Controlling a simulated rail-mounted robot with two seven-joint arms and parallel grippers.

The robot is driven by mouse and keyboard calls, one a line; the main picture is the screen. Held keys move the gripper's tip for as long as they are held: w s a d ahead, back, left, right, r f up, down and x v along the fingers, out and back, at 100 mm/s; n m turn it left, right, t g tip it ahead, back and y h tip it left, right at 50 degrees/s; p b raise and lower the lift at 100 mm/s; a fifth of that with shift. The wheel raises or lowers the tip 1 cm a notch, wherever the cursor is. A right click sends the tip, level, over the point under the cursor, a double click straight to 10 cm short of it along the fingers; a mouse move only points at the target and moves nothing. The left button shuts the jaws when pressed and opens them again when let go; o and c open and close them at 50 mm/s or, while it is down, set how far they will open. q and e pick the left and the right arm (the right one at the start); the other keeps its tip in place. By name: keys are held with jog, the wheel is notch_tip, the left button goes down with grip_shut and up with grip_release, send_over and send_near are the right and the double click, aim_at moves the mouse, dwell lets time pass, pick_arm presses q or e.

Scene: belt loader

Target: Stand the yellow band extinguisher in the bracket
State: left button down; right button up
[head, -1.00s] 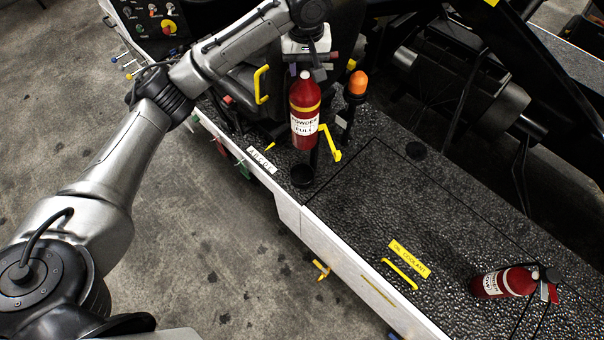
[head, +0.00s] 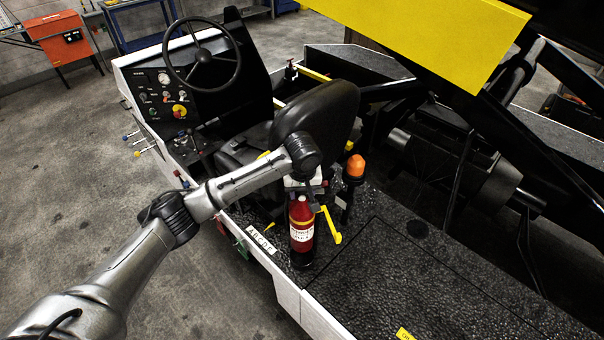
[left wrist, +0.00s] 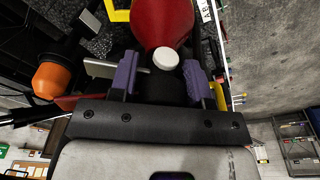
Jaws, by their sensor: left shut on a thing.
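The yellow band extinguisher (head: 301,232) is red with a yellow band and a white label. It stands upright in the head view. Its red body (left wrist: 163,20) and a round white part at its top show in the left wrist view. My left gripper (head: 303,186) is shut on its top, with purple pads either side of the neck (left wrist: 161,80). The bracket's black cup (head: 301,263) is at the extinguisher's foot; I cannot tell whether the foot is fully seated. The bracket's yellow arm (head: 331,226) sticks out to the right, swung away from the body.
An orange beacon (head: 355,168) on a black post stands close to the right of the extinguisher. The black seat (head: 318,115) is just behind. The textured deck (head: 400,270) in front and to the right is clear. A white-edged side and a label strip lie to the left.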

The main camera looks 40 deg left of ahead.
aim_at(302, 216)
pick_arm(q)
jog(key=shift+f+p, duration=0.5)
jog(key=shift+f, duration=5.85)
jog(key=c, duration=0.6)
grip_release()
jog(key=shift+f, duration=0.2)
jog(key=shift+r, duration=0.1)
